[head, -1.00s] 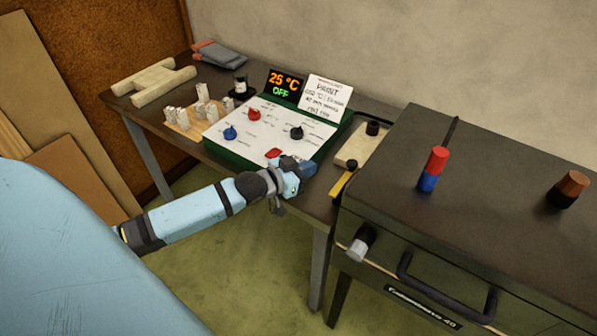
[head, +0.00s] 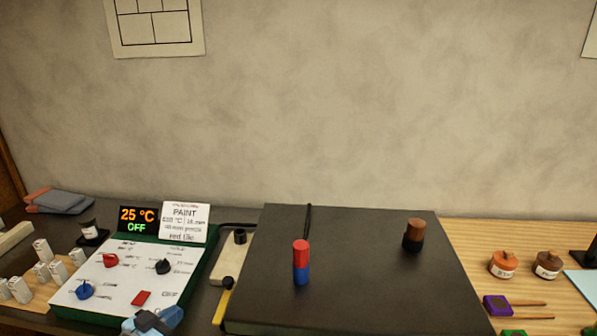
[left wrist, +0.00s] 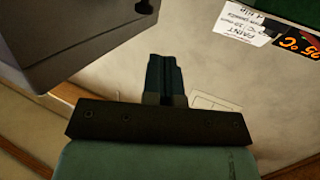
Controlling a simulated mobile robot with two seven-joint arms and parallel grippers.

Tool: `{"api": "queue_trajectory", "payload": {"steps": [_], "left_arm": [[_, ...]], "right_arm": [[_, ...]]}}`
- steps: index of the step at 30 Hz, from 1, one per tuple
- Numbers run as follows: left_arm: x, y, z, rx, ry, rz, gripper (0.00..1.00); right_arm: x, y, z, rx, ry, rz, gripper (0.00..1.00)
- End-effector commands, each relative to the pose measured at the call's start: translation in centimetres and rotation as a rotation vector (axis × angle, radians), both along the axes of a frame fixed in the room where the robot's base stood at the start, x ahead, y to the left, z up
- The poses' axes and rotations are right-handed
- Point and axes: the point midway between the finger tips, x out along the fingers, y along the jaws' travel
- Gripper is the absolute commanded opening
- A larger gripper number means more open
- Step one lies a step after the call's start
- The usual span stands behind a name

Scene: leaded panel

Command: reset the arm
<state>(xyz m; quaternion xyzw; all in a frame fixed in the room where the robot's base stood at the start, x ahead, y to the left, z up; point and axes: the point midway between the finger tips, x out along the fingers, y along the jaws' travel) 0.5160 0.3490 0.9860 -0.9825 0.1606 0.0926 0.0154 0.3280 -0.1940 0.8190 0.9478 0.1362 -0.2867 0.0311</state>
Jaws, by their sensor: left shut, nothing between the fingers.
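My left gripper (head: 170,316) shows at the bottom edge of the head view, in front of the control panel (head: 185,285). Its arm is cut off by the frame. In the left wrist view its dark fingers (left wrist: 164,72) are together and empty. The panel has a red knob, a blue knob, a black knob and a red switch. Its display (head: 138,219) reads 25 °C and OFF. A paint card (head: 185,220) stands beside the display. My right gripper is not in view.
A dark kiln-like box (head: 350,265) stands right of the panel, with a red-and-blue cylinder (head: 301,262) and a brown-topped cylinder (head: 413,235) on top. Small white blocks (head: 42,250) stand at left. Paint jars (head: 503,264) stand on the wooden table at right.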

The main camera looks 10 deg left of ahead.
Motion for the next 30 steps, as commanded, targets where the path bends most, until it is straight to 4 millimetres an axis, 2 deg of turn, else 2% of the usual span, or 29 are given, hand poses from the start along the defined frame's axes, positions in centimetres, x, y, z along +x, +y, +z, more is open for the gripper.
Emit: {"api": "queue_trajectory", "payload": {"steps": [5, 9, 12, 15, 19, 30], "left_arm": [[-5.4, -4.6, -4.2, 0.011, 0.117, 0.020, 0.00], [-11.4, -9.4, -7.5, 0.043, 0.233, 0.038, 0.00], [-14.9, -12.2, -8.9, 0.067, 0.303, 0.045, 0.00], [-17.4, -14.1, -9.7, 0.086, 0.352, 0.049, 0.00], [-18.8, -15.2, -10.2, 0.099, 0.380, 0.049, 0.00], [-18.8, -15.2, -10.2, 0.099, 0.380, 0.049, 0.00]], "right_arm": [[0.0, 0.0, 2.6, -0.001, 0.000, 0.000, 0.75], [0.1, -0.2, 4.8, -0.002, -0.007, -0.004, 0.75], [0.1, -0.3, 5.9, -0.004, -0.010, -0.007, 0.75], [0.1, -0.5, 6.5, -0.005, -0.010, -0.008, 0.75], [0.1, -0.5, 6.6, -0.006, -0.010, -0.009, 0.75], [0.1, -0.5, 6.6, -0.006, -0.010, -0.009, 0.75]]}}
